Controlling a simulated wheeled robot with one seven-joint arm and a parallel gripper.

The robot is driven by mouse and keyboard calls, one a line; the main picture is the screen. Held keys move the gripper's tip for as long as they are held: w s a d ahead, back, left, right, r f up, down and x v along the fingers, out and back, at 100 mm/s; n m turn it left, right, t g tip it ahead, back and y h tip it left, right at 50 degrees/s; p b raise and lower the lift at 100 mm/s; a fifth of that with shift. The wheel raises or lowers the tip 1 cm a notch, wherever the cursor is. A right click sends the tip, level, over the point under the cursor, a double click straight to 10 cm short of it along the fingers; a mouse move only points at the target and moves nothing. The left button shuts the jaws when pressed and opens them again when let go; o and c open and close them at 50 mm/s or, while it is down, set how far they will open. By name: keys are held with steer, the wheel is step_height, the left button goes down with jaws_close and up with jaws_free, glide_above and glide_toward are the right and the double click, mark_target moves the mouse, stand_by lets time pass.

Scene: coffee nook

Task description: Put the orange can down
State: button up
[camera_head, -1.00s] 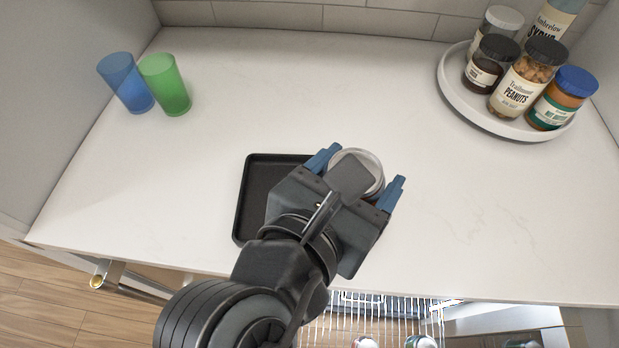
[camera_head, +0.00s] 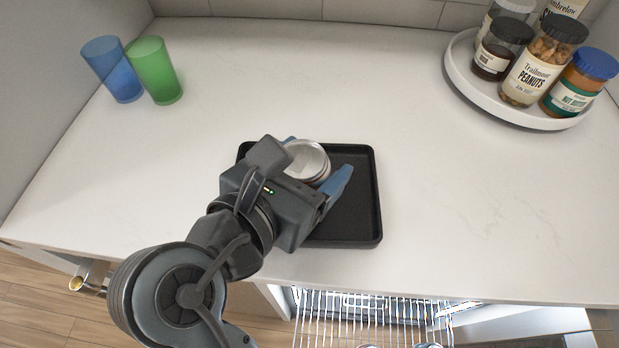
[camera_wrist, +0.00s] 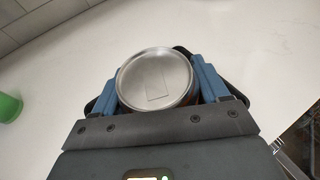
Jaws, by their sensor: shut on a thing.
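The can (camera_head: 307,160) shows mostly its silver round top, with a thin strip of darker side below it; its orange colour is hardly visible. My gripper (camera_head: 317,168) is shut on the can, one blue finger on each side, over the left part of the black tray (camera_head: 361,222). In the wrist view the can's lid (camera_wrist: 156,80) sits between the blue fingers (camera_wrist: 158,84), with the dark tray edges showing behind. My gripper hides the can's lower part, so I cannot tell whether its base touches the tray.
A blue cup (camera_head: 114,70) and a green cup (camera_head: 155,71) stand at the back left. A round white tray (camera_head: 462,84) at the back right holds several jars and bottles. An open wire rack (camera_head: 375,307) lies below the counter's front edge.

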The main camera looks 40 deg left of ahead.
steer(key=shift+f, duration=0.45)
steer(key=shift+r, duration=0.15)
steer(key=o, duration=1.4)
steer(key=shift+f, duration=0.2)
steer(key=shift+c, duration=0.2)
steer(key=shift+s+r, duration=0.15)
steer(key=shift+r, duration=0.05)
steer(key=v, duration=1.1)
steer(key=shift+s, duration=0.35)
steer(key=shift+d+r, duration=0.1)
steer(key=shift+r, duration=0.05)
